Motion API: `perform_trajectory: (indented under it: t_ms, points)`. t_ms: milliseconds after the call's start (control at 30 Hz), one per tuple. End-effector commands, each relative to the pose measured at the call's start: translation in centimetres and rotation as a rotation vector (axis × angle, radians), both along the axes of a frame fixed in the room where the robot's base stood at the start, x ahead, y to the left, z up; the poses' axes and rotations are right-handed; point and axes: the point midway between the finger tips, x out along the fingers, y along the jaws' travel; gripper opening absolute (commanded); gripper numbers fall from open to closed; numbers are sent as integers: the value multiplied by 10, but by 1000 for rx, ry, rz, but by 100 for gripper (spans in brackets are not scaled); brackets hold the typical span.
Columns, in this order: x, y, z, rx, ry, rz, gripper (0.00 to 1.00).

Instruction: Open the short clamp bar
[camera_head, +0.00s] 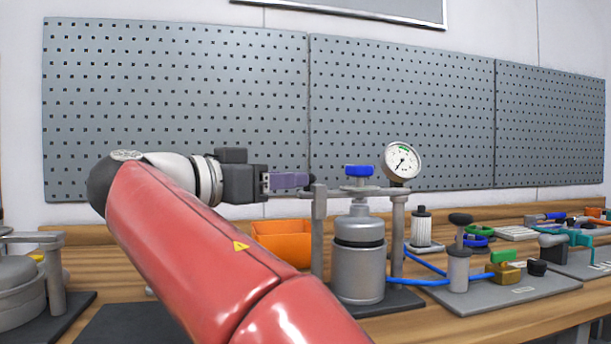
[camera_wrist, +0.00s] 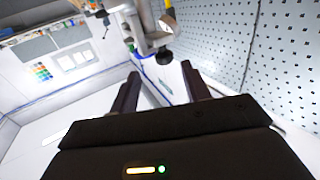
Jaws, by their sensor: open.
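A grey clamp bar (camera_head: 378,189) crosses the top of the metal vessel (camera_head: 359,270) in the head view, between two upright posts. A blue knob (camera_head: 358,171) sits on top of it. A second grey bar (camera_head: 28,237) lies over another vessel, cut off at the left edge; I cannot tell which bar is the short one. My gripper (camera_head: 308,180) points right, just above and beside the left post of the middle stand. In the wrist view its two dark fingers (camera_wrist: 160,90) are apart with nothing visible between them. Grey metal parts with a black knob (camera_wrist: 165,57) show beyond the fingers.
A pressure gauge (camera_head: 402,162) stands above the right post. An orange bin (camera_head: 283,241) sits behind the middle stand. Blue hose, a valve plate (camera_head: 507,297) and several small parts crowd the right of the wooden bench. A pegboard (camera_head: 180,110) rises behind.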

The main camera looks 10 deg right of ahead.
Motion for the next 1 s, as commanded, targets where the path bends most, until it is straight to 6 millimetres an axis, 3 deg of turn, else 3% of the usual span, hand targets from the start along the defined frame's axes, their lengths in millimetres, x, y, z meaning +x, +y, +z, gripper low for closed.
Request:
perform_trajectory:
  t_ms: [167,600,1000]
  points:
    - [2,-5,2,0,-13,-4,47]
    - [31,-61,2,-1,-9,-4,47]
    - [35,-68,1,0,-10,-2,46]
